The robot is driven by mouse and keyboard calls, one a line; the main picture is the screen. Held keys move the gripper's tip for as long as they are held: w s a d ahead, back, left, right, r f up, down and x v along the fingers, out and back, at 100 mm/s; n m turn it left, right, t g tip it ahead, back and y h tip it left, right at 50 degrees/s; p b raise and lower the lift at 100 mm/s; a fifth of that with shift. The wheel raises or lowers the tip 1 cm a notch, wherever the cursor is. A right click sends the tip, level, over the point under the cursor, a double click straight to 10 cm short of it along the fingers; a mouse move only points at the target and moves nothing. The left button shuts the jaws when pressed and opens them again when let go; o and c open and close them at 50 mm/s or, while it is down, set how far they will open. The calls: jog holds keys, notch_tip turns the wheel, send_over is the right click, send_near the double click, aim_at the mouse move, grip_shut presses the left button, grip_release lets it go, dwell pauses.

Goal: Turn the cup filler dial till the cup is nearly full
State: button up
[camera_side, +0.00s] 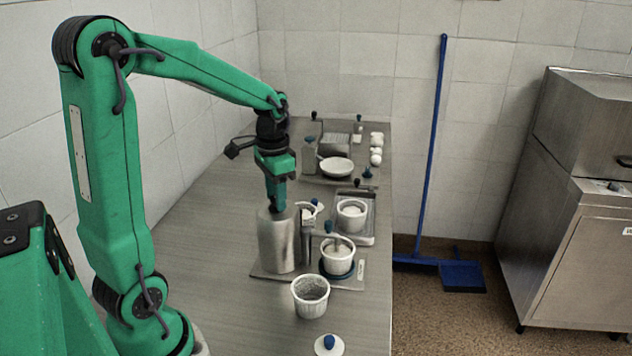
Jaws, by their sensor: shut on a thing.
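The cup filler is a tall metal cylinder (279,242) on a flat grey base plate (352,284) on the counter. My gripper (277,207) points straight down at the top of the cylinder and is shut there on the dial, which its fingers hide. Right of the cylinder, a white ribbed cup (338,265) stands upright on a dark blue ring on the same plate. Something pale shows inside the cup, but its level is too small to read. A thin upright piece with a blue top (328,227) rises at the cup.
Another white cup (311,300) stands in front of the plate, near a white lid with a blue knob (329,345). Behind are a bowl on a metal stand (352,214) and a tray with a white dish (337,167). The counter's left side is clear.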

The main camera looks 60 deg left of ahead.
dwell(0.3)
jog(key=o, duration=1)
jog(key=shift+r, duration=0.15)
jog(key=shift+r, duration=3.8)
jog(key=shift+s+d+r, duration=0.15)
jog(key=shift+s+d, duration=0.05)
jog(key=shift+d, duration=0.25)
jog(key=s+d+t, duration=0.2)
jog(key=s+d, duration=0.1)
jog(key=d, duration=0.1)
jog(key=s+d+t, duration=0.1)
jog(key=s+d, duration=0.2)
jog(key=d, duration=0.1)
jog(key=s+d+n+t, duration=0.1)
jog(key=s+d+t, duration=0.1)
jog(key=s+d, duration=0.2)
jog(key=shift+d+f+t, duration=0.3)
jog(key=shift+d+f, duration=0.1)
jog(key=shift+d, duration=0.05)
